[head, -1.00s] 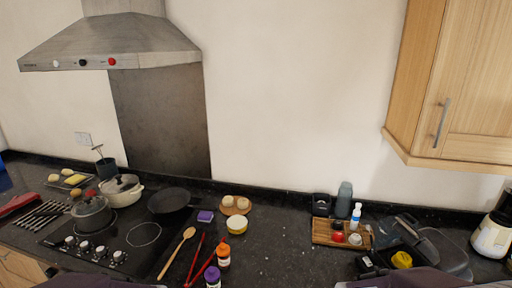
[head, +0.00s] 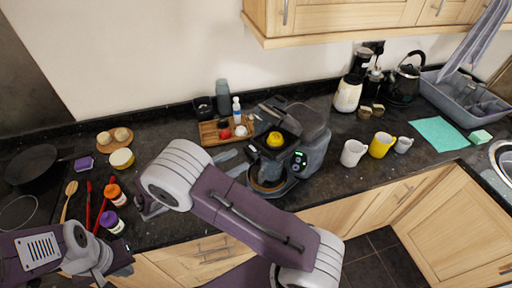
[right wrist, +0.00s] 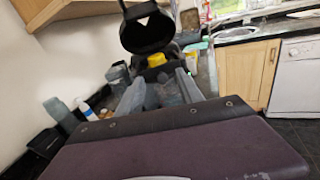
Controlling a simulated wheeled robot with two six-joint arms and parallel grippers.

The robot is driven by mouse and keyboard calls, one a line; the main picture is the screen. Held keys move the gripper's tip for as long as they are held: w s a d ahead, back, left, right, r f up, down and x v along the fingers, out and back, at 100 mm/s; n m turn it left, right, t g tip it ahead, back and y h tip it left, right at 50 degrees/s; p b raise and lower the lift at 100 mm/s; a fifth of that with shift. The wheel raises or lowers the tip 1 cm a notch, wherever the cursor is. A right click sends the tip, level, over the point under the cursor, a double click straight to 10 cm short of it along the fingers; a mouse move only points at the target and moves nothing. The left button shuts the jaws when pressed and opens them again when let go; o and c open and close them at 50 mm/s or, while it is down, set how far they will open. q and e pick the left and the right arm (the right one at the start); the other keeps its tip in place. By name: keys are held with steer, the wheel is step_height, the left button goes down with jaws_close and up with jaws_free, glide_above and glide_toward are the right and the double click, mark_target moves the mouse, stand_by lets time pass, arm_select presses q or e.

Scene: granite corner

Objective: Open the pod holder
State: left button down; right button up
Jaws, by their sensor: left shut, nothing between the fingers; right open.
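The dark coffee machine (head: 312,155) stands on the counter, with a yellow round piece (head: 275,140) at its top and a small green light on its front. In the right wrist view a black hollow part (right wrist: 145,35) stands raised near the yellow piece (right wrist: 156,60); I cannot tell for sure whether it is the pod holder. My right gripper (head: 233,162) is open and empty, just left of the machine. Its two grey fingers (right wrist: 160,97) point towards the machine. My left gripper (head: 103,280) is shut and empty, low at the left; its fingers barely show.
A wooden tray (head: 208,142) with small items and a grey bottle (head: 222,95) stand left of the machine. A white mug (head: 352,153) and a yellow mug (head: 381,145) stand to its right. Spice jars (head: 110,222) and utensils lie near the left arm.

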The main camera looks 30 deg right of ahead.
mark_target(253, 155)
steer(key=s+a+f+n+t, duration=0.2)
steer(key=a, duration=0.2)
steer(key=p+x, duration=0.1)
steer(key=x, duration=0.1)
steer(key=p+x, duration=0.1)
steer(key=x, duration=0.2)
steer(key=p+x, duration=0.1)
steer(key=x, duration=0.2)
steer(key=shift+w+d+r, duration=0.15)
steer(key=shift+r, duration=0.2)
steer(key=shift+d, duration=0.3)
arm_select(q)
steer(key=r, duration=0.3)
steer(key=shift+s+a+r, duration=0.2)
steer(key=shift+s+r, duration=0.05)
steer(key=shift+s, duration=0.1)
arm_select(e)
steer(key=shift+w+d+f, duration=0.15)
steer(key=shift+d, duration=0.05)
jaws_close()
